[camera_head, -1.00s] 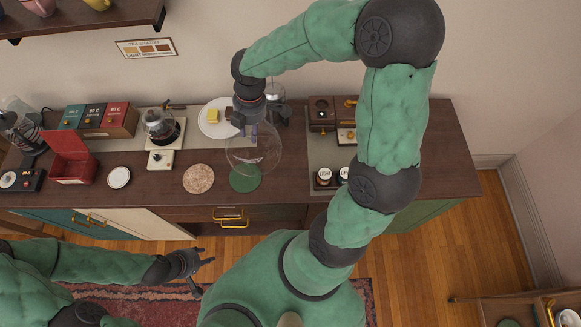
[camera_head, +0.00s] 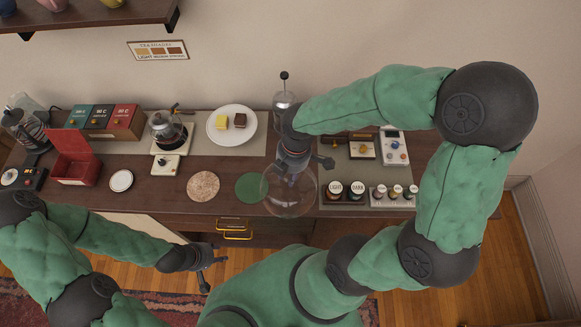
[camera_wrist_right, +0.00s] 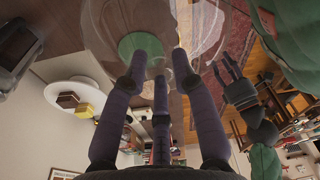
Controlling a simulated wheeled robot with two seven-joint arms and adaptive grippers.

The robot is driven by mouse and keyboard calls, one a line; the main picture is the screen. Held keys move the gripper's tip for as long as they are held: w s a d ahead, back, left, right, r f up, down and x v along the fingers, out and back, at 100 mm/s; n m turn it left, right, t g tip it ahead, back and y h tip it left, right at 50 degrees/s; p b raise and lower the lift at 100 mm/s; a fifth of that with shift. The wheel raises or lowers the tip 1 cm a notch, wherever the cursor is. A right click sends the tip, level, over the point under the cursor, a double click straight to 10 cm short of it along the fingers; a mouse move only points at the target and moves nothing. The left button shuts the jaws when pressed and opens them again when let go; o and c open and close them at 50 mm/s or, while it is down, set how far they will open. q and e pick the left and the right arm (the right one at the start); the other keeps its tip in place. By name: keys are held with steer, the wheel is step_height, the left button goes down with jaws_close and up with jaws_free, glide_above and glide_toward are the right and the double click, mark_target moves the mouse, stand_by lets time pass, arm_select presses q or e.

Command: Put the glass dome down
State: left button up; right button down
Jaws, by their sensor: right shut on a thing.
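My right gripper (camera_head: 292,160) is shut on the clear glass dome (camera_head: 290,198). It holds the dome by its top, near the counter's front edge, just right of the green round mat (camera_head: 250,187). The dome's left rim slightly overlaps the mat in the head view. In the right wrist view the dome (camera_wrist_right: 208,28) is a faint transparent curve beyond my fingers, and the green mat (camera_wrist_right: 140,45) shows at its left. I cannot tell how high the dome's rim is. My left gripper (camera_head: 212,264) is open and empty in front of the counter.
A white plate (camera_head: 215,133) with two cake pieces stands behind the green mat. A cork mat (camera_head: 203,186) and white saucer (camera_head: 121,181) lie to the left. A french press (camera_head: 284,98) stands behind my right gripper. Small jars (camera_head: 346,190) stand right of the dome.

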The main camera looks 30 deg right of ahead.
steer(key=w, duration=0.1)
steer(key=w+d+f, duration=0.1)
steer(key=w+d, duration=0.1)
steer(key=shift+w+f, duration=0.15)
steer(key=shift+f, duration=0.25)
steer(key=w+d+f, duration=0.1)
steer(key=f, duration=0.1)
steer(key=w+f, duration=0.2)
steer(key=w+d+f, duration=0.1)
steer(key=shift+w+d+f+b, duration=0.15)
steer(key=shift+d+f+b, duration=0.2)
steer(key=shift+f, duration=0.05)
step_height(320, 180, down, 3)
steer(key=shift+w+f, duration=0.1)
steer(key=shift+b, duration=0.3)
